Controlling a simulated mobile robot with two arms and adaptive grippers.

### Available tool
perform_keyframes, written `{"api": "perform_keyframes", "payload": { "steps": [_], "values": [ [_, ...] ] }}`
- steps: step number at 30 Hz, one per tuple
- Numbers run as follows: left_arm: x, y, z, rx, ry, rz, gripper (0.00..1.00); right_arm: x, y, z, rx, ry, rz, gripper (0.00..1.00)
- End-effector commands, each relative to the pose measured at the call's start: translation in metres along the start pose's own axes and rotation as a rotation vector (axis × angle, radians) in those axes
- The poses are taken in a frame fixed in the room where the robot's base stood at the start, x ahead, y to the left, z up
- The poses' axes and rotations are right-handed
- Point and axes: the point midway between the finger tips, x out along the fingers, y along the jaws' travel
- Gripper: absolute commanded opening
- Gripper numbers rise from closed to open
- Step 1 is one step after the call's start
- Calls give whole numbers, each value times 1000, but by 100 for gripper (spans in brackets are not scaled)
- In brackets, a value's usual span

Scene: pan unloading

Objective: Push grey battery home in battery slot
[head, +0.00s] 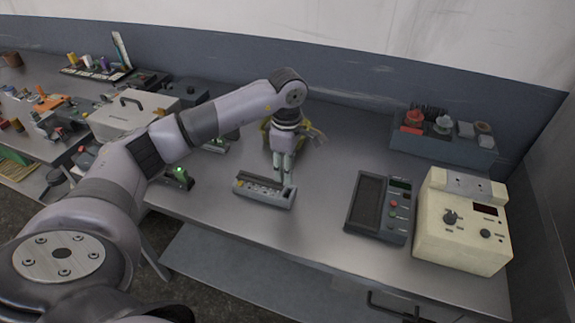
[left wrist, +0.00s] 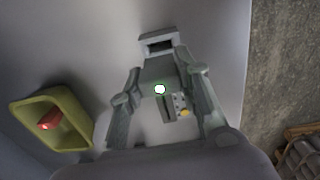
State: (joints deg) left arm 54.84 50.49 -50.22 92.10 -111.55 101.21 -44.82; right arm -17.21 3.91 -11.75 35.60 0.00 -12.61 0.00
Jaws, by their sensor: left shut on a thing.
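The battery slot is in a long grey holder (head: 268,203) that lies on the metal bench near its front edge. It has a row of light marks and a yellow spot at its left end. My left gripper (head: 287,178) points down at the holder's right end. In the left wrist view my left gripper (left wrist: 164,100) is shut on the grey battery (left wrist: 156,71), with a bright white spot at its near end. The holder's end (left wrist: 158,42) shows beyond it. The fingers hide much of the slot, and I cannot tell how deep the battery sits. My right gripper is not in view.
A yellow tray (left wrist: 20,112) with a red thing (left wrist: 48,121) lies left in the left wrist view. A dark panel (head: 369,203) and a cream meter box (head: 461,247) stand right of the holder. A small device with a green light (head: 180,175) lies left.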

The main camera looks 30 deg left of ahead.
Motion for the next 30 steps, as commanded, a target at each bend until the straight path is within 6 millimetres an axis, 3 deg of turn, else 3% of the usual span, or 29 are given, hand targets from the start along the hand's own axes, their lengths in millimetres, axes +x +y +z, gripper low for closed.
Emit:
{"api": "perform_keyframes", "payload": {
  "steps": [20, 30],
  "values": [
    [36, 0, 0, -1, 0, -1, 2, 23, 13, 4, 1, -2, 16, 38],
    [33, 0, 0, -1, 0, 0, 2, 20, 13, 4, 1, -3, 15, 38]
  ]
}}
